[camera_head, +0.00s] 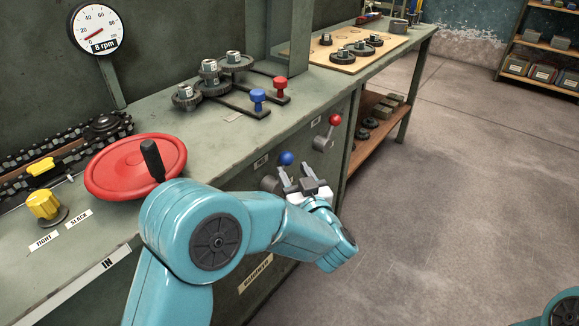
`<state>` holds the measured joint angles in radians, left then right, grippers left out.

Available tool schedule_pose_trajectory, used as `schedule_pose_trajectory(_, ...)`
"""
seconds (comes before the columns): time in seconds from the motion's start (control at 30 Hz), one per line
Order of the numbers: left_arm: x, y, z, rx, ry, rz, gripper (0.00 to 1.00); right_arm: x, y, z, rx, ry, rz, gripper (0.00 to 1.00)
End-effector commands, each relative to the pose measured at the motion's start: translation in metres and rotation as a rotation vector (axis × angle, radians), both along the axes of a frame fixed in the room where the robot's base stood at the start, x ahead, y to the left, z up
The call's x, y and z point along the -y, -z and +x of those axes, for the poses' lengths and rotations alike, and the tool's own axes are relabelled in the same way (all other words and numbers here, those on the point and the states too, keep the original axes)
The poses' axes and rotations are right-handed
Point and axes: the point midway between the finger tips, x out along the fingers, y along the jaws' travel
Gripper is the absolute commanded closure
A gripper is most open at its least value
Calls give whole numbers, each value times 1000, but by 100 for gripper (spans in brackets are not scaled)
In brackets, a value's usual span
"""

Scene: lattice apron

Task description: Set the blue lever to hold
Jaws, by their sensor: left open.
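The blue lever's ball knob (286,158) shows on the bench's front face, just beyond my left gripper. Its lower part is mostly hidden behind the gripper. My left gripper (294,171) is open, its fingers pointing toward the bench front just below the blue ball. I cannot tell whether a finger touches the lever. The lever's setting and any hold label cannot be read. My right gripper is out of view; only a piece of my right arm shows at the bottom right corner.
A red-knobbed lever (335,119) sits on the bench front, right of the blue one. A blue knob (258,95) and red knob (281,83) stand on top. A red handwheel (120,170) is at left. Open floor (460,200) lies to the right.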

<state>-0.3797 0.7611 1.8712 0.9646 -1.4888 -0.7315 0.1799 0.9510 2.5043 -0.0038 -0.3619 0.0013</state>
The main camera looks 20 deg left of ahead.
Motion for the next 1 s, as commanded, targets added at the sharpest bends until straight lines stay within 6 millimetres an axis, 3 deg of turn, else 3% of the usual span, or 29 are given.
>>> schedule_pose_trajectory(0.23, -21, 1, 30, 1, -1, 0, 50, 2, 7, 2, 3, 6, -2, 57)
schedule_pose_trajectory(0.6, -24, 0, 37, -1, 1, 1, 50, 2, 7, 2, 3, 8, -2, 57)
schedule_pose_trajectory(0.77, -24, 0, 36, -1, 0, 1, 100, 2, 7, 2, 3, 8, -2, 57)
schedule_pose_trajectory(1.0, -24, -1, 37, -15, 0, 5, 100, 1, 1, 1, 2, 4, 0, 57)
